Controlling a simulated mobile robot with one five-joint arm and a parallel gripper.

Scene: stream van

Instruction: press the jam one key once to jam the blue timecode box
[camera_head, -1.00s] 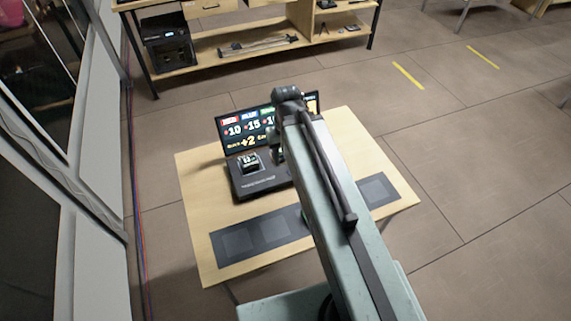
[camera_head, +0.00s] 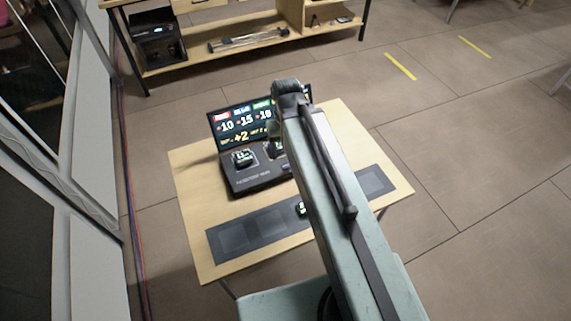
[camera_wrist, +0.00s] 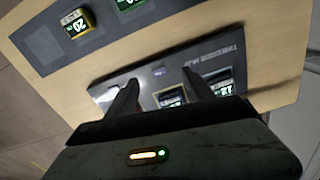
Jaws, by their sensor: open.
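The black console (camera_head: 262,181) stands on a small wooden table, its lit screen (camera_head: 241,124) showing coloured headings and plus numbers. Two timecode boxes sit in it in the head view: one at left (camera_head: 243,157) and one partly behind my arm (camera_head: 271,151). In the wrist view the console (camera_wrist: 222,57) is upside down, with a box (camera_wrist: 170,98) between my fingers in the picture and another (camera_wrist: 225,80) to the right. Which box is blue I cannot tell. A small bright patch (camera_wrist: 158,71) may be a key; no key label is readable. My gripper (camera_wrist: 160,78) is open and empty over the console; contact is unclear.
A dark mat (camera_head: 265,230) with square pads lies along the table's near side. It bears a yellow-edged box (camera_wrist: 77,23) and a green box (camera_wrist: 128,3). A wooden shelf unit (camera_head: 205,55) stands behind; a van wall (camera_head: 85,230) is at left.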

